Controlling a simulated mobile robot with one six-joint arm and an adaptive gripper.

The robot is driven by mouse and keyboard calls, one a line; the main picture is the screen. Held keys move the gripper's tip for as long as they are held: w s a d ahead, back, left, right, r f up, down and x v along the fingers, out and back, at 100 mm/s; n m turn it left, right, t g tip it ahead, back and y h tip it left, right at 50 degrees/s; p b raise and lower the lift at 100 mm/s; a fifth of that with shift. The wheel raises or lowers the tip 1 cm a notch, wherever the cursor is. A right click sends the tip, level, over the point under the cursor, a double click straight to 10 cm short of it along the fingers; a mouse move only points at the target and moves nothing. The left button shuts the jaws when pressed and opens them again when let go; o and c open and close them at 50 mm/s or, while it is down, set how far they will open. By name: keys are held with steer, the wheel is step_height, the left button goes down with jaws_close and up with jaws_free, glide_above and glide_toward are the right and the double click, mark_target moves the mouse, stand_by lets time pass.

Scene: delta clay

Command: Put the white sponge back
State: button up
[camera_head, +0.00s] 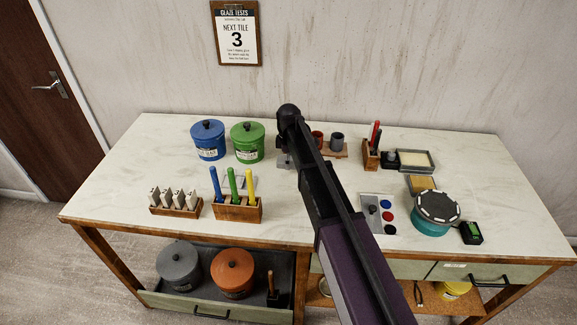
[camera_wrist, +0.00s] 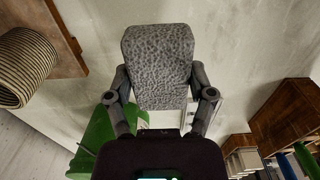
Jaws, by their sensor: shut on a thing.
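My gripper (camera_wrist: 162,98) is shut on a block with a rough, pitted surface (camera_wrist: 157,65), likely the sponge, which looks grey in the wrist view. The block stands out beyond the fingers, with one finger on each side. In the head view my arm covers most of the gripper and the block. A pale, flat-edged thing (camera_wrist: 165,119) shows behind the block in the wrist view; I cannot tell what it is.
A blue bucket (camera_head: 208,140) and a green bucket (camera_head: 247,142) stand left of my arm. Cups (camera_head: 336,142), a red-handled tool block (camera_head: 371,155) and a teal turntable (camera_head: 432,227) stand to the right.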

mark_target(287, 171)
steer(key=shift+w+a, duration=0.15)
steer(key=shift+w, duration=0.2)
steer(key=shift+w+a+f+b, duration=0.1)
steer(key=shift+w+f+b, duration=0.15)
steer(key=shift+f+b, duration=1.55)
steer(key=shift+f, duration=0.05)
steer(key=shift+f, duration=0.15)
steer(key=o, duration=1)
steer(key=shift+c, duration=0.2)
steer(key=shift+r, duration=0.25)
step_height(287, 171, up, 12)
steer(key=p, duration=1.2)
